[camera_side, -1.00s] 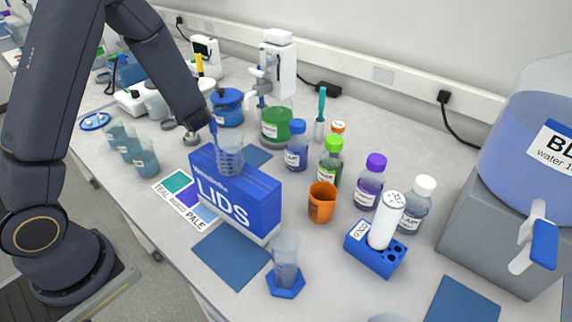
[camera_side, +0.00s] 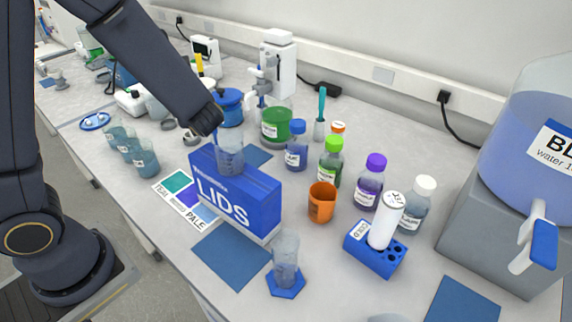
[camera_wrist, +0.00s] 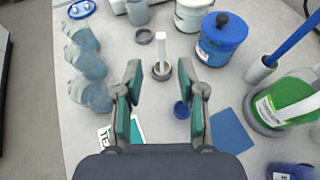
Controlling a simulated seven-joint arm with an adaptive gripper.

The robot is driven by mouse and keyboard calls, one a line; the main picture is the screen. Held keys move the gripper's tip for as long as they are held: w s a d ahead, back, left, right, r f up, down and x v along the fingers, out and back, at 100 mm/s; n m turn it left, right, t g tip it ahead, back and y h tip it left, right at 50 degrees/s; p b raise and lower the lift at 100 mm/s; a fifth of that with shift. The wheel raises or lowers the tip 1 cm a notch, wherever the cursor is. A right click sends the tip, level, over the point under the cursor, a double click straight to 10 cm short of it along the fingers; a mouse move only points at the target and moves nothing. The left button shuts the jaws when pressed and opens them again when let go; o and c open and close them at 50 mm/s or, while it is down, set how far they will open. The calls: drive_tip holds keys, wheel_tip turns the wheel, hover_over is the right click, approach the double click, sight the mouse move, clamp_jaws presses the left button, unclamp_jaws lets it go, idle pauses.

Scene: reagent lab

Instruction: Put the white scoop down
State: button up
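A white upright piece that looks like the white scoop's handle (camera_wrist: 161,47) rises from a small grey round base (camera_wrist: 161,71) in the wrist view. Whether it stands in that base or is part of it, I cannot tell. My gripper (camera_wrist: 159,76) is open, its two teal-padded fingers wide apart on either side of the grey base as seen from the wrist. I see no finger touching the white piece, and nothing is held.
Several teal-tinted beakers (camera_wrist: 90,66) stand left, a blue lidded pot (camera_wrist: 222,40) right. A small blue cap (camera_wrist: 181,110) and a blue mat (camera_wrist: 232,130) lie near my right finger.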

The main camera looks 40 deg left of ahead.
drive_tip(key=s+d+r+n+g+h, duration=0.1)
drive_tip(key=s+r+n+g+h, duration=0.25)
drive_tip(key=s+n, duration=0.75)
drive_tip(key=s+d+r+n+t+h, duration=0.2)
drive_tip(key=d+n+h, duration=0.2)
drive_tip(key=d+n, duration=0.1)
drive_tip(key=s+d+r+n+t+h, duration=0.2)
drive_tip(key=d+n+h, duration=0.3)
drive_tip(key=d+n, duration=0.1)
drive_tip(key=shift+d+r, duration=0.15)
drive_tip(key=shift+d, duration=0.2)
